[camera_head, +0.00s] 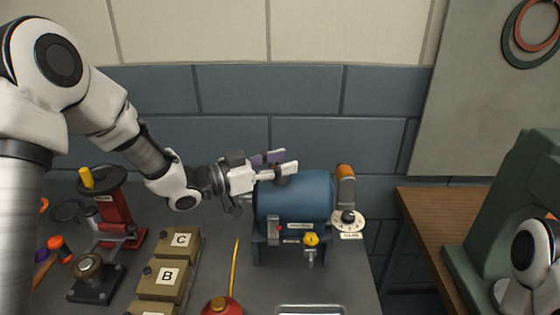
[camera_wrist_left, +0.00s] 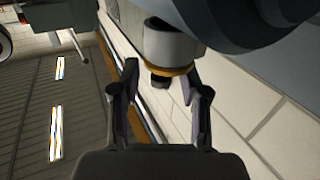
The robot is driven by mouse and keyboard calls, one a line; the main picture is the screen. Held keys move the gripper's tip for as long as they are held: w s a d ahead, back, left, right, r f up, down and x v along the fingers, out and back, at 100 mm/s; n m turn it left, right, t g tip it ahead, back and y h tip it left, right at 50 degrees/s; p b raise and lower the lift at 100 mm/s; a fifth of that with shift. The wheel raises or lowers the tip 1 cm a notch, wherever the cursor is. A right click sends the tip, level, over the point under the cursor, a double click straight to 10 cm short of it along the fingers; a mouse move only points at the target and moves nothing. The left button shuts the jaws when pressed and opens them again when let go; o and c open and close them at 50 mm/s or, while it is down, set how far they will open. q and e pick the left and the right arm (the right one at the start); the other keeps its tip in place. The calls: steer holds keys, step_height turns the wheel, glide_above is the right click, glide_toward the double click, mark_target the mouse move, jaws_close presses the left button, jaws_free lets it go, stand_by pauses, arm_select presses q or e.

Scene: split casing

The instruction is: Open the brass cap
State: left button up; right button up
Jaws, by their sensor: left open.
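The blue tank (camera_head: 295,198) lies on its stand on the grey bench; its curved underside also shows in the left wrist view (camera_wrist_left: 245,18). In that view a pale, round neck with a brass-coloured cap rim (camera_wrist_left: 170,69) and a dark end stands out from the tank. My left gripper (camera_head: 283,161) is open at the upper left of the tank. Its fingertips (camera_wrist_left: 162,66) lie on either side of the brass cap in the wrist view. I cannot tell whether they touch it. My right gripper is not in view.
A yellow knob (camera_head: 311,239) is in front. Khaki boxes (camera_head: 180,242), a red oil can (camera_head: 222,306) and a red press (camera_head: 113,212) stand left. A wooden bench (camera_head: 440,220) is beyond a gap.

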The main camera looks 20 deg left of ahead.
arm_select(q)
steer(key=shift+s, duration=0.1)
steer(key=shift+c, duration=0.9)
steer(key=shift+a, duration=0.1)
jaws_close()
